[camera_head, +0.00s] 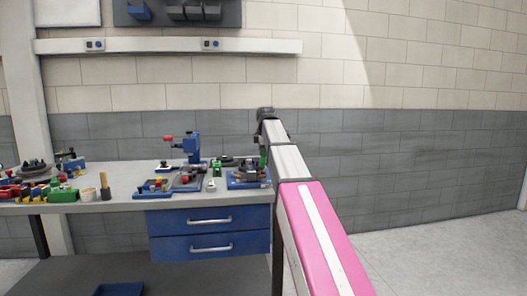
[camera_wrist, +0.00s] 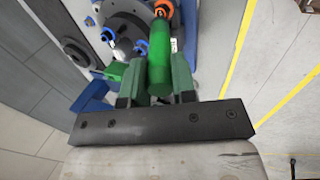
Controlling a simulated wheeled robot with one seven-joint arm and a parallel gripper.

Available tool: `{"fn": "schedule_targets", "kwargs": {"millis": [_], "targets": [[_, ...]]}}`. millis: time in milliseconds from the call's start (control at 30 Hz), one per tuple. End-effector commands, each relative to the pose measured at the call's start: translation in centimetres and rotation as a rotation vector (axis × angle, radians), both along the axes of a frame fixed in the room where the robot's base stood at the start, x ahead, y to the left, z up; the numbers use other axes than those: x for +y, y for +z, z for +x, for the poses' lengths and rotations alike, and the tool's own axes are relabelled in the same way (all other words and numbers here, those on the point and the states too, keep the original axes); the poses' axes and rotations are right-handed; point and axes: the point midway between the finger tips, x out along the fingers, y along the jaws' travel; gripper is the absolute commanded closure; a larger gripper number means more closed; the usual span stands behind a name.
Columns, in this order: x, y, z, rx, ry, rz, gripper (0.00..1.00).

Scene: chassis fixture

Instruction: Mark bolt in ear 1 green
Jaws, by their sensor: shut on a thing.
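My gripper (camera_wrist: 157,82) is shut on a green cylindrical marker (camera_wrist: 160,52), which lies between its two dark green fingers. The marker's far end is close to an orange ring (camera_wrist: 163,8) at the top edge of the wrist view; I cannot tell whether they touch. The round grey chassis part (camera_wrist: 122,25) is beyond the fingers, with several blue rings (camera_wrist: 141,46) around it. No ear number is readable, and bolt heads are too small or hidden to tell. In the head view the fixture (camera_head: 248,182) stands at the bench's right end, partly behind my arm.
The grey workbench (camera_head: 125,205) has blue drawers below. A blue press-like device (camera_head: 191,147) stands left of the fixture. Coloured parts, a cup (camera_head: 88,195) and other fixtures crowd the left side. Floor right of the bench is clear.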

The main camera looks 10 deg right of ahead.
Motion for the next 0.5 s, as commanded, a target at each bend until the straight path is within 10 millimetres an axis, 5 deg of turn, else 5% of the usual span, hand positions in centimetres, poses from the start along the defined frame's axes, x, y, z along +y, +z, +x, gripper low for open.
{"fn": "schedule_targets", "kwargs": {"millis": [500], "targets": [[-0.09, -0.39, 0.00, 0.000, 0.000, 0.000, 0.98]]}}
